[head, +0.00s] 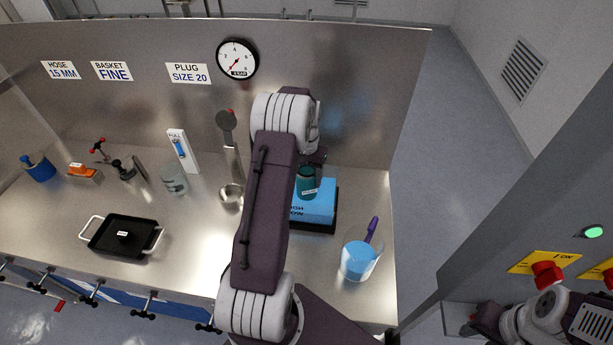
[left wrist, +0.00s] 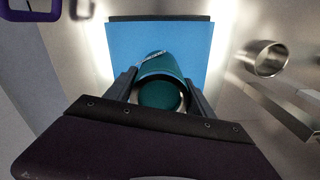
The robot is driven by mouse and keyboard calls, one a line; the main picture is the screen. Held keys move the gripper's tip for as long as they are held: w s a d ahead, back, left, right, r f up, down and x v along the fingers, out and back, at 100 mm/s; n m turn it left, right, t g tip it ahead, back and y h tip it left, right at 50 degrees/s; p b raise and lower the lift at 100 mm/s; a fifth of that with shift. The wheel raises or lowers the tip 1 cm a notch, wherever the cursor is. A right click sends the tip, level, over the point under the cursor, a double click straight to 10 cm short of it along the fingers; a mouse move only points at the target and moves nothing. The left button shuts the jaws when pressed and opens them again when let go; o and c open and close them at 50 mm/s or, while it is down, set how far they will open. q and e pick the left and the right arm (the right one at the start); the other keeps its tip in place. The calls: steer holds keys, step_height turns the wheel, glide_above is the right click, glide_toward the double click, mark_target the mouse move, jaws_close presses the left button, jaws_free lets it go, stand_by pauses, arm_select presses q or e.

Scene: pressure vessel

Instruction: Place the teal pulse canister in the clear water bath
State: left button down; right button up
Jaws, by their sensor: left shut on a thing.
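The teal pulse canister (head: 306,184) is a dark teal cylinder with a pale label. My left gripper (head: 308,172) is shut on it, over the blue block. In the left wrist view the canister (left wrist: 160,72) sits between the two fingers of my left gripper (left wrist: 162,88). I cannot tell whether its lower end touches the block. A clear vessel with blue liquid (head: 358,262), which looks like the water bath, stands to the right and nearer, with a purple handle leaning out. My right arm shows at the lower right; its jaws are not clear.
The blue block (head: 318,208) lies on a black base. A metal cup (head: 231,194) and another clear vessel (head: 173,180) stand left of it. A black tray (head: 108,238) is at the front left. A steel back panel (head: 355,90) rises behind. Bare counter lies between block and blue-liquid vessel.

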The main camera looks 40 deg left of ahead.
arm_select(q)
steer(key=shift+c, duration=1.8)
jaws_free()
steer(key=shift+s, duration=0.1)
step_height(320, 180, up, 12)
steer(key=s+d+f+m, duration=0.1)
steer(key=s+d+f, duration=0.1)
steer(key=d, duration=0.4)
steer(key=s+d+f, duration=0.1)
steer(key=s+d, duration=0.2)
steer(key=d, duration=0.3)
steer(key=s+d+f+m+t, duration=0.1)
steer(key=s+d+f, duration=0.3)
steer(key=s+d, duration=0.4)
steer(key=s, duration=0.4)
steer(key=shift+d+f+m+b, duration=0.35)
steer(key=shift+d+f+m, duration=0.05)
